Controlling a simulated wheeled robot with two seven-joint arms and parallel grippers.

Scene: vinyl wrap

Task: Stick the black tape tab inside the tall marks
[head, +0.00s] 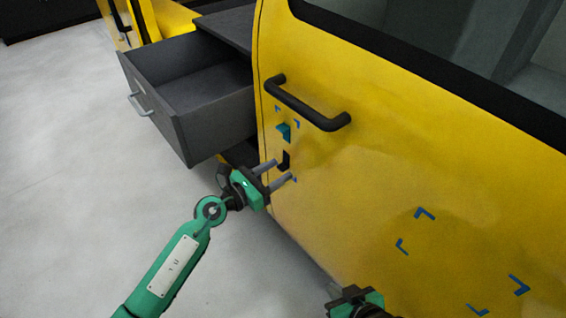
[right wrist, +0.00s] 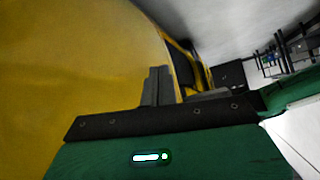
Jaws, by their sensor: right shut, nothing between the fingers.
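A small black tape tab (head: 285,160) shows on the yellow door, just beyond the fingertips of my left gripper (head: 284,170). Those two fingers point at the door and are apart; whether they touch the tab or door I cannot tell. Blue corner marks (head: 297,124) form a tall, narrow outline under the door handle, with the black tab low in it and a teal tab (head: 284,132) higher up. One lower corner is hidden by the gripper. My right gripper (head: 352,294) is shut and empty at the bottom edge; its fingers also show in the right wrist view (right wrist: 157,86).
A black handle (head: 305,103) sticks out above the tabs. More blue corner marks (head: 424,213) outline a larger area at lower right of the door. An open grey drawer (head: 180,85) stands left of it. Pale floor is clear at left.

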